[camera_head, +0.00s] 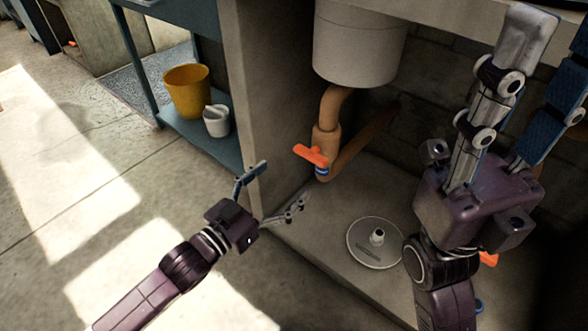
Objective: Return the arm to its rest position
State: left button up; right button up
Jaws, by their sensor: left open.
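My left arm comes in from the lower left, and its purple forearm hangs over the paved floor. My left gripper (282,186) is open and empty, with its two fingers spread apart, in front of the recess's front edge. My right gripper (553,45) is large and close to the camera at the right. Its two fingers point up, with a dark gap between them and nothing seen held. The right finger is partly cut off by the picture's edge.
An orange valve handle (311,155) sits on a brown pipe (330,108) below a white basin (360,45). A round white disc (364,254) lies on the recess floor. A yellow bucket (187,92) and white cup (216,122) stand on a blue shelf (187,128). Floor at left is clear.

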pick_arm(q)
jog(key=shift+s+a, duration=0.35)
jog(key=shift+s, duration=0.1)
